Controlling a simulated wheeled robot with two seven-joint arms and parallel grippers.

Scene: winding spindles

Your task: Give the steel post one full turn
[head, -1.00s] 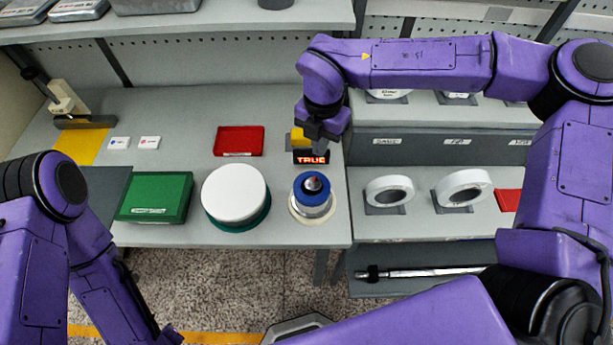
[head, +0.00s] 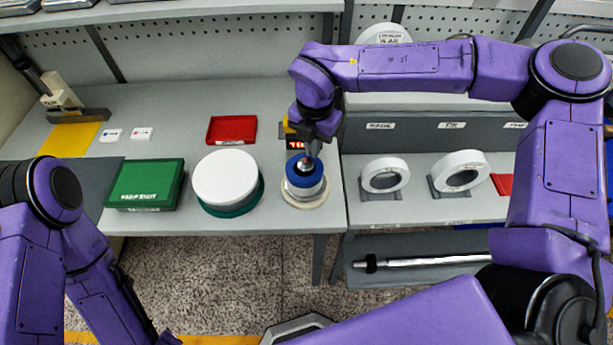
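The steel post (head: 304,164) is a short grey upright stub with a dark-and-red top. It stands in the middle of a blue ring (head: 296,180) on a silver body with a cream base (head: 305,203), near the table's front right. My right gripper (head: 311,152) points down right at the top of the post and partly covers it. Its fingers are small and dark here, so I cannot tell whether they touch or grip the post. My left arm is at the lower left, with its gripper out of view below the frame.
A lit display (head: 296,145) stands behind the post, partly covered by my gripper. A white disc on a green base (head: 226,177), a green box (head: 146,184) and a red tray (head: 231,130) are to the left. White rings (head: 385,174) sit on the right shelf.

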